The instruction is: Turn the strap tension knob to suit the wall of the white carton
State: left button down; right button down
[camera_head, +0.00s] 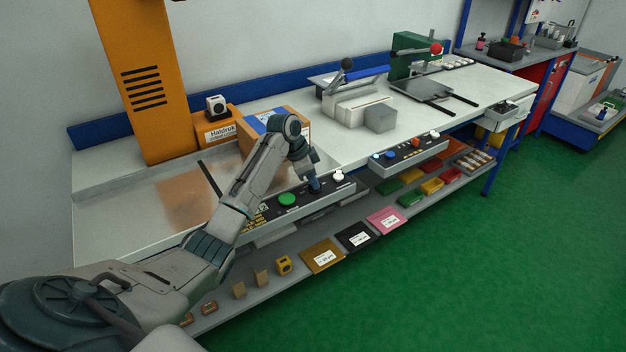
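My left arm comes in from the lower left, bends over the bench, and its gripper (312,180) points down at the dark control panel (262,215) on the bench's front edge. The fingertips are small and dark, close above or at the panel between a green button (287,200) and a white knob (338,175). I cannot tell whether they touch or grip a knob there. A brown carton (292,112) with a blue and white top stands behind my wrist, partly hidden by it. No plainly white carton shows at this panel. My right gripper is out of view.
An orange column (145,80) stands at the back left beside an orange labelled box (215,133). A second panel (408,152) with blue, dark, orange and white knobs is farther right. Coloured trays and cards line the lower shelf (290,248). Green floor is clear at right.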

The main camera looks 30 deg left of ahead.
pick_arm(q)
jog(key=shift+m, duration=0.3)
jog(key=shift+r+m+h+p, duration=0.1)
jog(key=shift+m+h+p, duration=0.2)
jog(key=shift+m+p, duration=0.25)
jog(key=shift+w+m+g, duration=0.15)
jog(key=shift+m+g, duration=0.55)
jog(key=shift+m, duration=0.55)
jog(key=m+g, duration=0.1)
jog(key=m, duration=0.3)
jog(key=shift+w+m+g+h, duration=0.1)
jog(key=shift+m+g+h, duration=0.2)
jog(key=shift+g+h, duration=0.1)
jog(key=m+g+b, duration=0.1)
jog(key=m, duration=0.1)
jog(key=shift+w+m, duration=0.1)
jog(key=shift+m, duration=0.3)
jog(key=m+g+p, duration=0.1)
jog(key=m, duration=0.2)
jog(key=shift+y, duration=0.3)
jog(key=shift+w+m+g+y+p, duration=0.1)
jog(key=shift+m+g+y+p, duration=0.35)
jog(key=shift+m, duration=1.05)
